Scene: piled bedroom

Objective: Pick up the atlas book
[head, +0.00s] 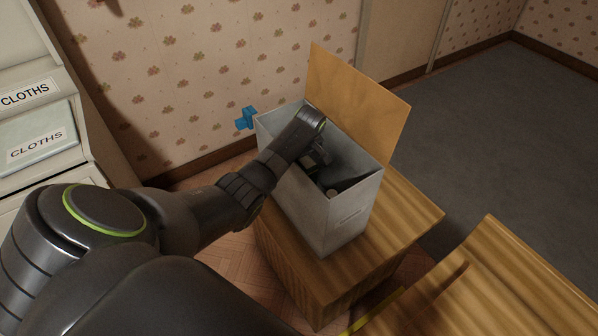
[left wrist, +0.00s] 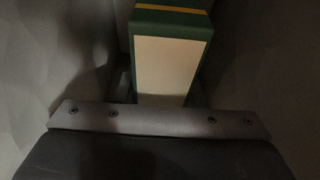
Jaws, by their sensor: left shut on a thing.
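A green book (left wrist: 170,72) with a cream face and a yellow stripe at its top shows in the left wrist view, directly ahead of the gripper's dark front bar. No title is readable, so I cannot confirm that it is the atlas. My left gripper (head: 318,160) reaches down into a grey open-topped box (head: 345,218) in the head view. It is shut on the green book inside the box. The fingertips are mostly hidden, and I cannot make out the book in the head view. My right gripper is in neither view.
The box stands on a wooden stand (head: 405,205). A tan panel (head: 355,100) rises at its back. A blue object (head: 245,118) is by the wall. Another wooden surface (head: 500,285) is at lower right, and drawers labelled CLOTHS (head: 40,120) are at left. Grey floor (head: 500,120) lies clear at right.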

